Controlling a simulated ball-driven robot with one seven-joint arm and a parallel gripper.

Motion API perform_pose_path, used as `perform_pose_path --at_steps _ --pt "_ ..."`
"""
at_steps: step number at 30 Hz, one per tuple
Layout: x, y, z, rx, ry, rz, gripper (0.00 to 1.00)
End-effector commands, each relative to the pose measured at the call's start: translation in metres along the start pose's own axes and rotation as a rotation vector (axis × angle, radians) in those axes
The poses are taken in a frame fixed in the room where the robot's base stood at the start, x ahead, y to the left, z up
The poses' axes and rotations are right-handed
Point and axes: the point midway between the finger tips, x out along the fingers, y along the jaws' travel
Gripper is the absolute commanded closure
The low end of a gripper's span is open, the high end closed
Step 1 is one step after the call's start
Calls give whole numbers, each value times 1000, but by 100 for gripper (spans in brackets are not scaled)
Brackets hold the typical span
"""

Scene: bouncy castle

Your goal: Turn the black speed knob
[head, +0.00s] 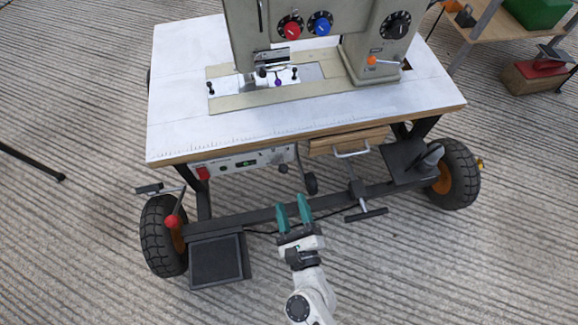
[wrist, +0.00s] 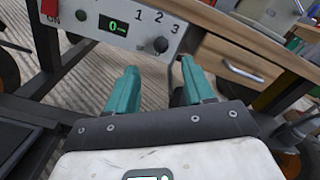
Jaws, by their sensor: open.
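The black speed knob (wrist: 160,45) is on a white control panel (wrist: 120,10) with the numbers 1, 2 and 3 and a green display reading 0. In the head view the small dark knob (head: 283,169) is at the right end of the panel (head: 235,163), under the table's front edge. My gripper (head: 292,211) is open and empty, in front of and below the panel, apart from it. In the wrist view its two teal fingers (wrist: 160,75) point toward the panel, with the knob showing above and between them.
A sewing machine with a red knob (head: 291,27), a blue knob (head: 320,24) and a black dial (head: 396,25) stands on the white table (head: 180,120). A wooden drawer (head: 348,139) is right of the panel. A red-ball lever (head: 171,221), wheels and a black pedal (head: 216,260) are low down.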

Motion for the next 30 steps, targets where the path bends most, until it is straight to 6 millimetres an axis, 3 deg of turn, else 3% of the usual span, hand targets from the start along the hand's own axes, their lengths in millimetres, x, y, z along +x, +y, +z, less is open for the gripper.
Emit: perform_pose_path --at_steps 5,21,30 --pt "10 0 -2 18 2 -13 48" --pt "96 0 -2 13 2 -10 48" --pt "108 0 -2 13 3 -9 48"
